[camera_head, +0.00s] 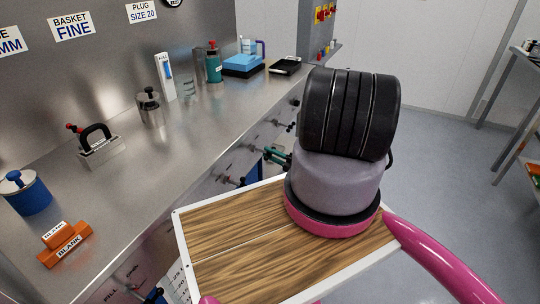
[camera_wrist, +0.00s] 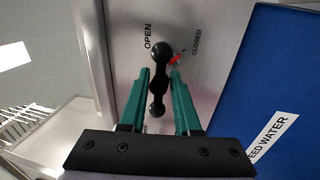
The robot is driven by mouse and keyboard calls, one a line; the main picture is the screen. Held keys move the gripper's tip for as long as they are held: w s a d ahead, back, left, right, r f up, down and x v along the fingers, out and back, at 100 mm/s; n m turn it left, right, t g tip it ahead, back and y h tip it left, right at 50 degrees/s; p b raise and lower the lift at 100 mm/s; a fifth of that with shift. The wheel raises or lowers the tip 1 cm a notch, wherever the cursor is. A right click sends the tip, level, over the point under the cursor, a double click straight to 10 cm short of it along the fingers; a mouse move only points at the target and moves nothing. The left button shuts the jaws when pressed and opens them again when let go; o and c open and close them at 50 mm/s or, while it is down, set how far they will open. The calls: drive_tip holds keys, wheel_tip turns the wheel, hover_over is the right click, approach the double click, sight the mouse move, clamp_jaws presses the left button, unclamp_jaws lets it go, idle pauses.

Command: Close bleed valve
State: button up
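The bleed valve's black handle (camera_wrist: 160,82) has ball-shaped ends and sits on a grey metal panel in the wrist view. The words OPEN and CLOSED are printed left and right of its far end. A small red pointer (camera_wrist: 175,60) shows by that end, on the CLOSED side. My gripper (camera_wrist: 160,74) has two teal fingers, one on each side of the handle. I cannot tell whether they press on it. In the head view my gripper (camera_head: 277,155) shows small at the front of the bench, partly behind my arm. The valve handle cannot be made out there.
A blue panel labelled FEED WATER (camera_wrist: 285,80) stands close to the right of the gripper in the wrist view. The steel bench (camera_head: 190,130) carries a blue pot (camera_head: 27,195), orange BLANK blocks (camera_head: 65,245) and bottles. Open floor (camera_head: 440,160) lies to the right.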

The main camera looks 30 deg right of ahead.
drive_tip(key=shift+o, duration=0.9)
drive_tip(key=shift+w+r, duration=0.1)
drive_tip(key=shift+r, duration=0.15)
drive_tip(key=shift+f, duration=0.1)
drive_tip(key=shift+s+d+f, duration=0.1)
drive_tip(key=shift+s+d, duration=0.05)
drive_tip(key=shift+s, duration=0.1)
drive_tip(key=v, duration=1)
drive_tip(key=shift+d, duration=0.1)
